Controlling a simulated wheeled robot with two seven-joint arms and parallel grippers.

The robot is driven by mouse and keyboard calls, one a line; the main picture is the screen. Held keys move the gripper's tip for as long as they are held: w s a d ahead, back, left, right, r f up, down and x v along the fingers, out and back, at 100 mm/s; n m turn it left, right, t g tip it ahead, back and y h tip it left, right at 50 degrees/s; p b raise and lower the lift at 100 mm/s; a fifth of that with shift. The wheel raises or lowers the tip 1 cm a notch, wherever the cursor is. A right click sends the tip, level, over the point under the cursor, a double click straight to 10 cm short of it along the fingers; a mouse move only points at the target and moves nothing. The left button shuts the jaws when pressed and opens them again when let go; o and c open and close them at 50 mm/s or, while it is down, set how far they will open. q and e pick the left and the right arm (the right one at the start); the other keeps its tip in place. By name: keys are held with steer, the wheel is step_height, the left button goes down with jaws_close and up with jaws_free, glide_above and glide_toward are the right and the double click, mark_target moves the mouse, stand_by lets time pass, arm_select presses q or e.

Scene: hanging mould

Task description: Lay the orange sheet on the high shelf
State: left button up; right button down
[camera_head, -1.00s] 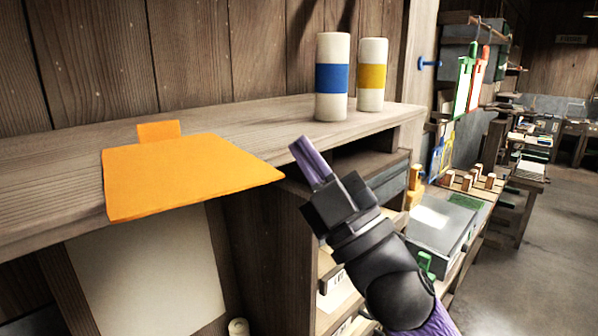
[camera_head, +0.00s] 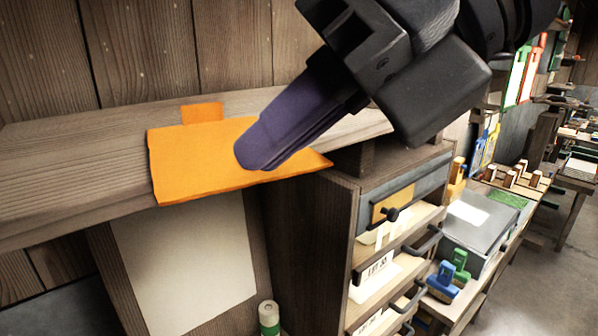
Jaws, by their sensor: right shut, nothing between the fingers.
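The orange sheet (camera_head: 190,160) lies on the high shelf (camera_head: 60,160), with its front part reaching over the shelf's front edge. Its small tab stands at the back. My right gripper (camera_head: 253,158) comes in from the upper right. Its purple fingers are shut and empty, and in the picture their tips cover the right part of the sheet. I cannot tell whether they touch it. My left gripper is not in view.
Below the shelf stand a pale panel (camera_head: 185,260) and a drawer cabinet (camera_head: 320,240). A grey case (camera_head: 475,235) and blue and green clamp-like items (camera_head: 450,275) are at the right. The shelf's left part is bare.

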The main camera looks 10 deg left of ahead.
steer(key=d+r+m+t+h, duration=0.2)
steer(key=d+r+t+h, duration=0.1)
steer(key=d+t+h, duration=0.3)
steer(key=w+a+f+g+y+p, duration=0.1)
steer(key=w+a+f+p, duration=0.1)
steer(key=w+a+f, duration=0.4)
steer(key=x, duration=0.2)
steer(key=shift+f, duration=0.45)
